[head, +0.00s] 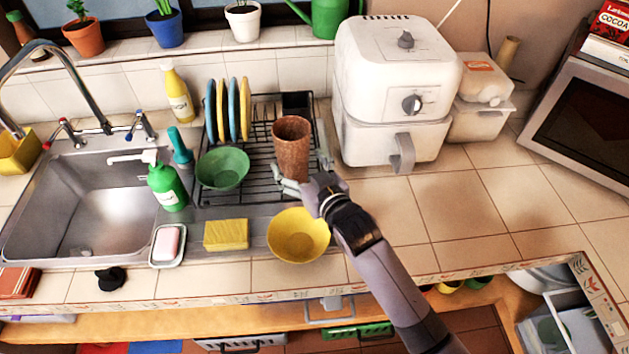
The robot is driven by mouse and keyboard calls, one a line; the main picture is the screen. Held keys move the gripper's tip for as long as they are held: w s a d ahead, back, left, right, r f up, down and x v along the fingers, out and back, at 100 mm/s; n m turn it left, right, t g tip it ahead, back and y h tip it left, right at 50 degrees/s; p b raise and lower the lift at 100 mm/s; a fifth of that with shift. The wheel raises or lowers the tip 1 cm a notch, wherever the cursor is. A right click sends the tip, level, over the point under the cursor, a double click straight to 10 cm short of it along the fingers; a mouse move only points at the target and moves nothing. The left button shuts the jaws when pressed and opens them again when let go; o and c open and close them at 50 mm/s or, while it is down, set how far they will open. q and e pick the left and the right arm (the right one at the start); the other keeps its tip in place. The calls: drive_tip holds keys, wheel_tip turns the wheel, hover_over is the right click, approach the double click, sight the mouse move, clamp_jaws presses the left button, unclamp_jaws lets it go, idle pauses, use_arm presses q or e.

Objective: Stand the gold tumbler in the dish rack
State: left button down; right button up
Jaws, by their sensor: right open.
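The gold tumbler (291,146), brown and speckled in this light, is upright at the right side of the black wire dish rack (262,178). My right gripper (304,167) is open at the tumbler's lower right. One finger shows at the tumbler's base and the other along its right side. The tumbler's foot is partly hidden by the gripper, so I cannot tell whether the fingers touch it. My left gripper is not in view.
The rack also holds several blue and yellow plates (221,110) and a green bowl (222,168). A yellow bowl (298,235) and a sponge (226,235) lie in front. A white air fryer (392,100) stands close on the right. Counter right of my arm is clear.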

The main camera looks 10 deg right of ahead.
drive_tip(key=b+v, duration=0.1)
drive_tip(key=v, duration=0.7)
drive_tip(key=shift+s, duration=0.25)
